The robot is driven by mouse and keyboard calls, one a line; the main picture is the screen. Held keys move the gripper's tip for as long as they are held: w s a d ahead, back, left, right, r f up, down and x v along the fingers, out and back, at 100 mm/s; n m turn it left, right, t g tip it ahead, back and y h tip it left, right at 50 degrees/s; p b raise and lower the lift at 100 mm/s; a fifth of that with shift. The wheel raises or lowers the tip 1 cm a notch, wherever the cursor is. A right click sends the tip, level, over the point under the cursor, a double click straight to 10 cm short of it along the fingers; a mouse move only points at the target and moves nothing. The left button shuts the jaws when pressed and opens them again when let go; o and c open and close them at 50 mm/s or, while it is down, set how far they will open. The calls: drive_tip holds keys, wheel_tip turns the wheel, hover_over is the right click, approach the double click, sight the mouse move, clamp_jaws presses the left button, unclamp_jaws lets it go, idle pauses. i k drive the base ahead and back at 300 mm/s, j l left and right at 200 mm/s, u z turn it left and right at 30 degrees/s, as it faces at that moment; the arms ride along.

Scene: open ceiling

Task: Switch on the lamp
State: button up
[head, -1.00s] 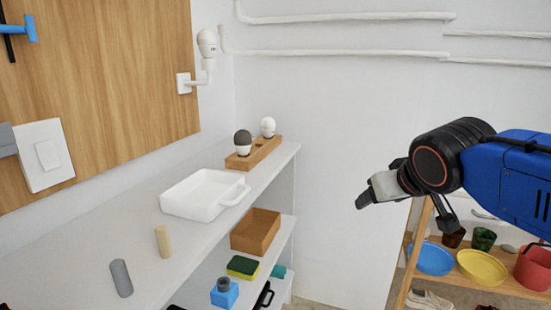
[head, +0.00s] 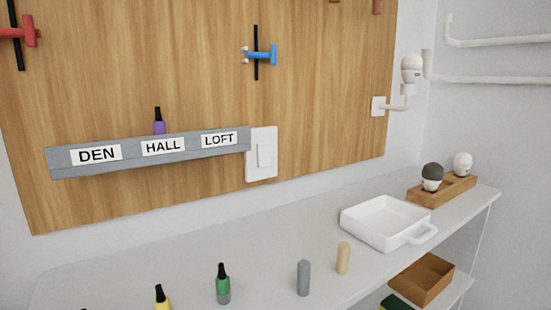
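A white lamp (head: 411,70) with a round bulb sits on a bent white wall arm at the right edge of the wooden board; I see no glow from it. A white wall switch (head: 262,154) with a rocker plate is on the board, just right of the grey label rail. Two more bulbs, one dark-topped (head: 432,177) and one white (head: 462,164), stand in a wooden holder (head: 422,196) on the shelf. My gripper is out of view now.
The grey rail (head: 60,163) reads DEN, HALL, LOFT; a purple bottle (head: 159,126) stands behind it. On the white shelf (head: 330,222) are a white tray (head: 384,242), a grey peg (head: 303,278), a tan peg (head: 343,258), and green (head: 222,284) and yellow bottles (head: 161,297).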

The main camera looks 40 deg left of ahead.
sight(263, 149)
drive_tip(key=u, duration=1.6)
drive_tip(key=k+l, duration=0.3)
drive_tip(key=k+l+u, duration=0.1)
drive_tip(key=k+l, duration=0.2)
drive_tip(key=k, duration=0.2)
drive_tip(key=i+j, duration=0.25)
drive_tip(key=i, duration=0.15)
